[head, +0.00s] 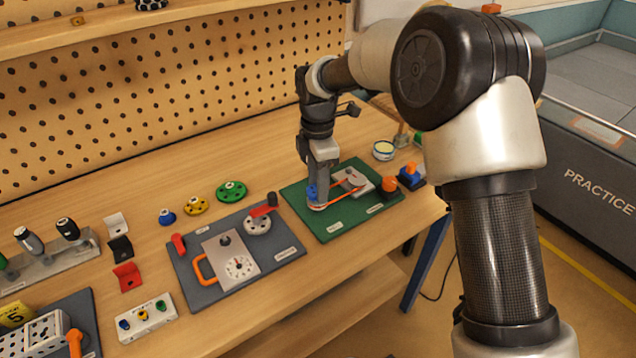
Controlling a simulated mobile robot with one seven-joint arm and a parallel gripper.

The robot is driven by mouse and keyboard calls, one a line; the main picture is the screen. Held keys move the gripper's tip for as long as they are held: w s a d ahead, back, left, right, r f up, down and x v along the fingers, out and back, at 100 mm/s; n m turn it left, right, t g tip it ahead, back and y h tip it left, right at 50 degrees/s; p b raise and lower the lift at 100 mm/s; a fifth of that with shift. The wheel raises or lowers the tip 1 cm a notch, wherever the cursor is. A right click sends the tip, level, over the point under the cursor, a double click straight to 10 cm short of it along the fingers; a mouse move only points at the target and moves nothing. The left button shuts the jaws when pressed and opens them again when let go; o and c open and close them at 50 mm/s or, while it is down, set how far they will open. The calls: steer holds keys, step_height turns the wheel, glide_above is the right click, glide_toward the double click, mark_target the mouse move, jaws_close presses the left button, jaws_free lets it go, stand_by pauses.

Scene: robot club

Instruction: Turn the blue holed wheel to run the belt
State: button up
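The green board (333,227) lies on the right part of the workbench. A blue part (311,191), which looks like the blue wheel, stands at its left side, mostly covered by my gripper (318,186); its holes cannot be made out. An orange belt (345,193) runs from beside the blue part up to the right, past a grey plate (354,181). My gripper points down at the blue part, at or just above it. The fingers are too small and hidden to show whether they are open, shut or touching it.
A grey board (285,257) with a dial and handles lies to the left. Loose blue (167,217), yellow (195,206) and green (231,191) wheels lie behind it. An orange knob (389,185) is at the green board's right edge. A pegboard (150,95) stands behind the bench.

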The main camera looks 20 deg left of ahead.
steer(key=shift+c, duration=1)
steer(key=shift+m, duration=0.4)
